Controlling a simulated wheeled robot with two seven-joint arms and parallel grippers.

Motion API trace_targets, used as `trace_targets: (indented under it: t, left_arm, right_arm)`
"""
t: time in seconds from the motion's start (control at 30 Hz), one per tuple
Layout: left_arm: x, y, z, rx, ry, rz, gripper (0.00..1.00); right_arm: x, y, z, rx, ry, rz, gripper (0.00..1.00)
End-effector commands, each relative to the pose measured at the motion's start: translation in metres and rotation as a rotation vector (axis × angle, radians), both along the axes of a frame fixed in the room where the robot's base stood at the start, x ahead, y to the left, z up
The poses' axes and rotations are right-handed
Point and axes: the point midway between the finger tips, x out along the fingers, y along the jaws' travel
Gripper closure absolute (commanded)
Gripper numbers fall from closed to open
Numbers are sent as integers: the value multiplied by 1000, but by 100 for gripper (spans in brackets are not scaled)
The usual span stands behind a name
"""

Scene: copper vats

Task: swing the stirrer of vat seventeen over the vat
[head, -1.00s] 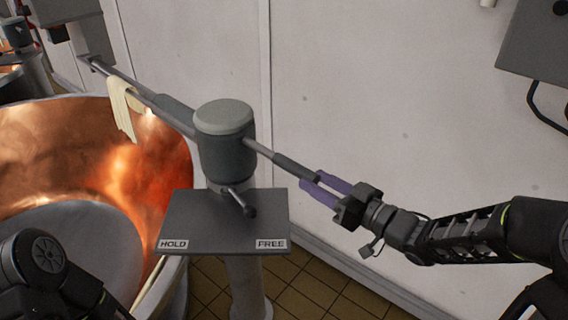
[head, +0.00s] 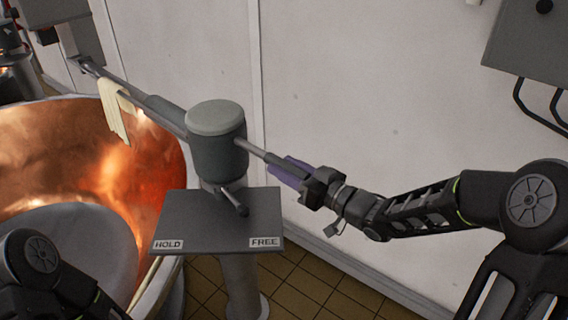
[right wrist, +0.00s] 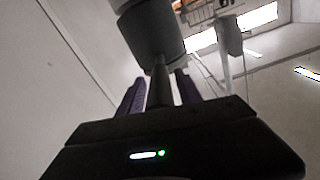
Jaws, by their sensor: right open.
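The stirrer has a grey round pivot head (head: 217,143) on a post, with a long arm (head: 142,97) running up and left past the copper vat's rim and a short bar (head: 250,149) running right. My right gripper (head: 285,170) has its purple fingers on either side of the bar's dark end. In the right wrist view the bar (right wrist: 159,85) runs between the open fingers, with a gap on each side. Below the head is a small lever (head: 236,202), its knob nearer the FREE label than HOLD. My left gripper is out of view.
The copper vat (head: 150,165) stands at left, with a pale cloth (head: 115,110) hanging from the arm near its rim. A plate (head: 217,222) labelled HOLD and FREE sits on the post. A white wall (head: 370,90) stands close behind. A grey box (head: 530,45) hangs at upper right.

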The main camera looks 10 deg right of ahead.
Motion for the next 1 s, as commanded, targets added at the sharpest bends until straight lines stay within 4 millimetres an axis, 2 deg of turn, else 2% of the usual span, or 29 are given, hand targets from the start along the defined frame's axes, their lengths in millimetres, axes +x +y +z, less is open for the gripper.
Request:
trace_targets:
  t: [0.37,0.87,1.0]
  left_arm:
    - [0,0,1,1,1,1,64]
    - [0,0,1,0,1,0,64]
    - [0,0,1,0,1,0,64]
  right_arm:
    - [6,5,0,-1,1,0,59]
    - [6,5,0,0,0,0,99]
    - [6,5,0,0,0,0,100]
